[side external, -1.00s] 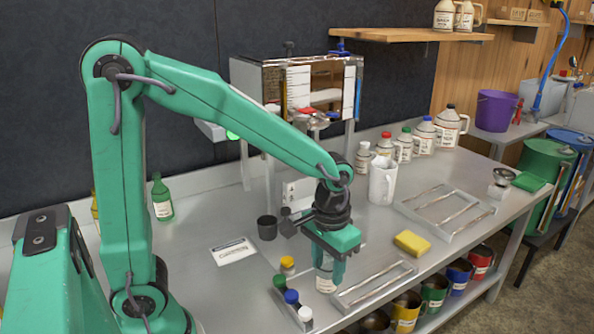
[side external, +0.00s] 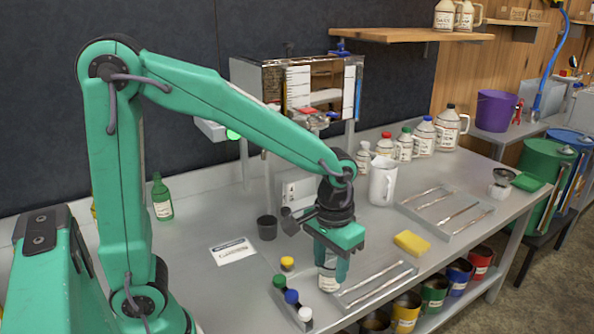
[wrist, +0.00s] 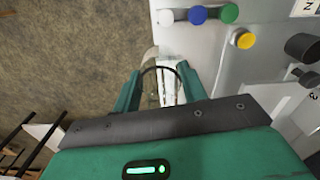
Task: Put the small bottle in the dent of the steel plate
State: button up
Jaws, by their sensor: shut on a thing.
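My gripper (side external: 330,268) is shut on the small bottle (side external: 328,281), which is pale with a white label. It holds the bottle roughly upright, low over the steel bench, close to the left end of the near steel tray (side external: 345,303). In the wrist view my gripper (wrist: 160,85) has a finger on each side of the bottle (wrist: 167,90), with a clear round edge showing between them. I cannot tell whether the bottle's base touches anything. I cannot make out a dent in the steel; the gripper and bottle may cover it.
A yellow sponge (side external: 411,244), a white jug (side external: 383,182) and a second tray (side external: 407,206) are to the right.

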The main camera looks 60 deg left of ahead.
jog(key=w+a+r+n, duration=0.7)
jog(key=w+a+r, duration=0.3)
jog(key=w+a, duration=0.2)
jog(key=w+a+f, duration=0.2)
jog(key=a+f, duration=0.5)
jog(key=a, duration=0.4)
jog(key=shift+w+a, duration=0.2)
jog(key=shift+a, duration=0.05)
jog(key=shift+f, duration=0.1)
jog(key=shift+f, duration=1.9)
jog(key=shift+f, duration=0.15)
jog(key=o, duration=1)
